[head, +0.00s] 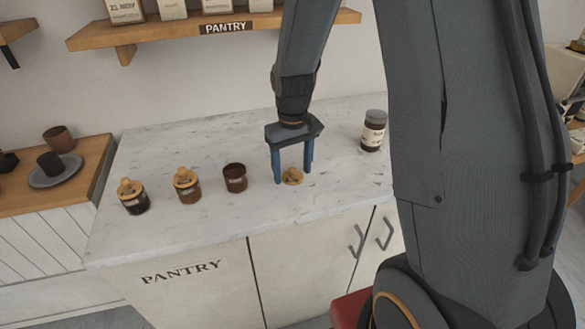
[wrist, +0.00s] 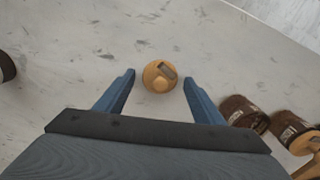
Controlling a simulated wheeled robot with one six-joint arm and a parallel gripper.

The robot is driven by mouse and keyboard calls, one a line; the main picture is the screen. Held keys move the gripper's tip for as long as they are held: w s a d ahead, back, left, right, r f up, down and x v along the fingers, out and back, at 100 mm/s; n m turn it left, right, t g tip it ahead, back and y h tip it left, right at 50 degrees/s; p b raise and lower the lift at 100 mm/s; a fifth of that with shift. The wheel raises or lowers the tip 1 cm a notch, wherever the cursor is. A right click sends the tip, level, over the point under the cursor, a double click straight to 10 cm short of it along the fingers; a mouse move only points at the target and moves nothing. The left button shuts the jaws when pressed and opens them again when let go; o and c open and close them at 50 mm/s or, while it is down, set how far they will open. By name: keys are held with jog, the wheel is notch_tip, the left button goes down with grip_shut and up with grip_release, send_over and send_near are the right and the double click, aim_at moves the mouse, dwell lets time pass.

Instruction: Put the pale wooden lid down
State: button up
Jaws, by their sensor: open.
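The pale wooden lid (head: 292,178) lies on the white marble counter, with its round knob facing up. It also shows in the wrist view (wrist: 158,78), between and just beyond my fingertips, apart from both. My gripper (head: 294,174) is open and points down over the lid, one blue finger on each side. The gripper's two fingers also show in the wrist view (wrist: 160,84), with nothing held between them. An open jar (head: 235,178) with dark brown contents and no lid stands to the left of my gripper.
Two jars with wooden lids, one brown (head: 187,186) and one darker (head: 133,197), stand further left. A tall labelled jar (head: 373,131) stands at the back right. A pantry shelf (head: 180,36) hangs on the wall behind. The counter (head: 200,226) is clear in front of the jars.

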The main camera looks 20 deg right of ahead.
aim_at(292, 169)
notch_tip(292, 169, up, 12)
jog(key=b, duration=0.3)
jog(key=s+f+m, duration=0.1)
jog(key=s+f, duration=0.3)
jog(key=s, duration=0.3)
jog(key=s+f+t, duration=0.1)
jog(key=s+f, duration=0.3)
jog(key=s, duration=0.3)
jog(key=shift+a+m, duration=0.2)
jog(key=shift+m, duration=0.2)
